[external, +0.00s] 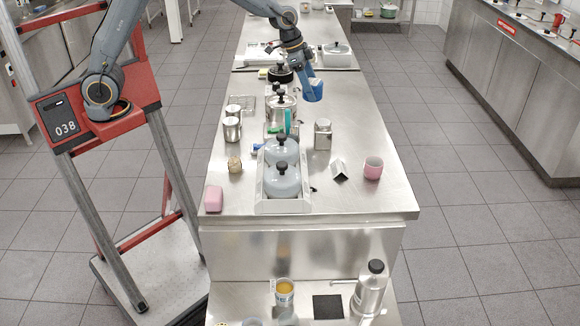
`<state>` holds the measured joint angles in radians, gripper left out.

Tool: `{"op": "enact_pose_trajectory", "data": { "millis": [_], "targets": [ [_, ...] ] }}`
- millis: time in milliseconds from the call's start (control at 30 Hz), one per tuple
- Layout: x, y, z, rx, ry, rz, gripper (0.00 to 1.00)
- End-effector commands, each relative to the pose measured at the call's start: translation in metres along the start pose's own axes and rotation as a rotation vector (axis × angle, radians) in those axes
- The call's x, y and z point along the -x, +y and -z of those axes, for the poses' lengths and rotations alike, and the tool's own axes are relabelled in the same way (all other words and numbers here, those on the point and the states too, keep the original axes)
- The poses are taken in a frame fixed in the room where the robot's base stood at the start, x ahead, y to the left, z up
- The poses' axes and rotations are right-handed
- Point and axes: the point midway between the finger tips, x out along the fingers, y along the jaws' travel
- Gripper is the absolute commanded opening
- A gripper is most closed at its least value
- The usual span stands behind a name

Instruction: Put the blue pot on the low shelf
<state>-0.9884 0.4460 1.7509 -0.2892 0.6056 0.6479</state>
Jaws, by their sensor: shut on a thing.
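The blue pot (313,91) is in my gripper (306,78), above the right side of the steel table's far half. The pot looks slightly tilted, and its upper part is partly covered by the gripper. The jaws are shut on it. Whether the pot touches the tabletop is hard to tell from this view. The low shelf (241,296) juts out below the table's near end, at the bottom of the picture. My gripper is far behind and above it.
The shelf holds a yellow-topped tin (284,291), a black square (328,307) and a steel flask (371,287). On the steel table (345,206) stand a tray of lidded grey pots (282,180), a pink cup (373,168), a pink block (213,198) and steel canisters (323,134).

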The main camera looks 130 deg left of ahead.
Motion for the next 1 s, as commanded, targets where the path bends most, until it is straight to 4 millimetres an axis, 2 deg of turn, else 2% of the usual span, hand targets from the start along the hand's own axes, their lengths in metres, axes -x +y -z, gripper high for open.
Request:
{"op": "enact_pose_trajectory", "data": {
  "millis": [500,667,900,1000],
  "targets": [
    [-0.068,0.0,-0.029,0.0,-0.001,-0.001,0.2],
    [-0.078,0.001,-0.033,-0.001,-0.001,0.0,0.2],
    [-0.105,0.001,-0.044,0.0,-0.002,0.0,0.2],
    [-0.108,0.0,-0.045,-0.001,0.0,0.001,0.2]
  ]
}}
